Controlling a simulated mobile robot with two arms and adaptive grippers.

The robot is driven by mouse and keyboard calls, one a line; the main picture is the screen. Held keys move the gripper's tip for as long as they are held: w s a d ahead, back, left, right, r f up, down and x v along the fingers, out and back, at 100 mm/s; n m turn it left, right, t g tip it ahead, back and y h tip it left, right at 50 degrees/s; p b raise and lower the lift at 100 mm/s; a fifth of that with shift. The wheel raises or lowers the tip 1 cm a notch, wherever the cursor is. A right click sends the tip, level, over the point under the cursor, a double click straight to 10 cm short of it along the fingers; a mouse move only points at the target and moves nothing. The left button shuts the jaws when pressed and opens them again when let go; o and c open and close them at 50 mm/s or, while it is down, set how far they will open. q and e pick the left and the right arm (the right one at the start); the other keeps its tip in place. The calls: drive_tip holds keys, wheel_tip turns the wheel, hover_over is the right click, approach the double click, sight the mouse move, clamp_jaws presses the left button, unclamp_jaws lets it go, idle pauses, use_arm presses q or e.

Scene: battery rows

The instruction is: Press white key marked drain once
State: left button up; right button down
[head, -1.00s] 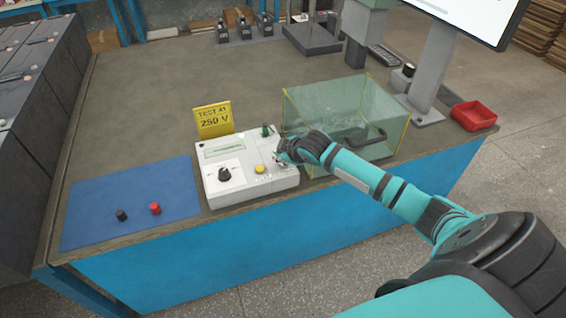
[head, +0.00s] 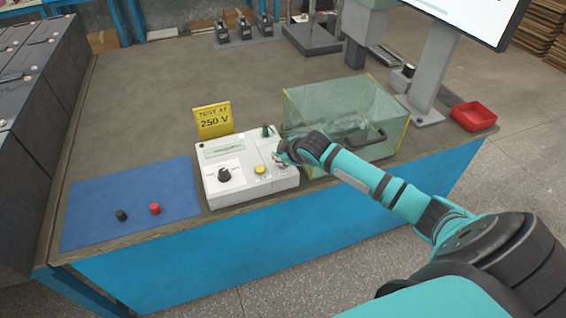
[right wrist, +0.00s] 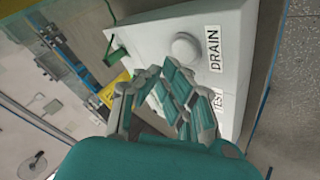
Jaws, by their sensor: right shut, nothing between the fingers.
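The white tester box (head: 245,185) stands near the table's front edge, with a dark knob, a yellow key (head: 260,169) and a display (head: 223,147). In the right wrist view, the round white key (right wrist: 185,48) sits beside the label DRAIN (right wrist: 214,50); the label TEST shows lower down. My right gripper (head: 279,155) is shut and empty over the box's right end, hiding the drain key in the head view. In the right wrist view my fingers (right wrist: 168,80) are close to the white key; I cannot tell whether they touch it. My left gripper is not in view.
A clear glass-like box (head: 345,120) stands close to the right of the tester, by my right arm. A yellow sign reading TEST AT 250 V (head: 213,119) stands behind it. A blue mat (head: 130,195) with black and red caps lies to the left.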

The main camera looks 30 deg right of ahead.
sight(281, 164)
drive_tip(key=shift+f, duration=0.4)
drive_tip(key=shift+f, duration=0.45)
idle(0.5)
drive_tip(key=shift+r, duration=0.1)
drive_tip(key=shift+r+p, duration=0.8)
drive_tip(key=shift+p, duration=0.25)
wheel_tip(281, 164, up, 5)
drive_tip(key=p, duration=0.5)
idle(0.6)
